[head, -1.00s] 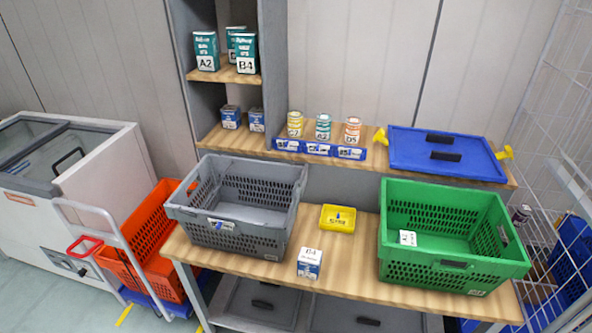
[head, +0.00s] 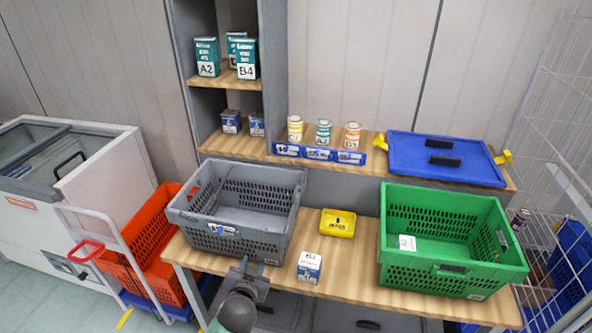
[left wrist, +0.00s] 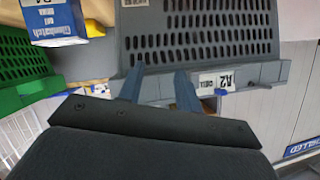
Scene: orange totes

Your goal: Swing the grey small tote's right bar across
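The grey small tote (head: 240,238) stands upright on the left part of the wooden bench, with a label on its front wall. Its right rim (head: 301,190) is visible, but I cannot make out a separate bar there. My left gripper (head: 252,266) is in front of the tote's lower front wall, near its right half. In the left wrist view the gripper (left wrist: 160,72) has its two fingers apart with nothing between them. They point at the tote's slotted front wall (left wrist: 205,45); contact cannot be told. My right gripper is not in view.
A white and blue box (head: 309,267) stands right of my left gripper. A yellow bin (head: 337,223) sits between the grey tote and a green tote (head: 440,272). A blue lid (head: 420,150) lies on the back shelf. An orange tote (head: 150,235) is on a trolley at left.

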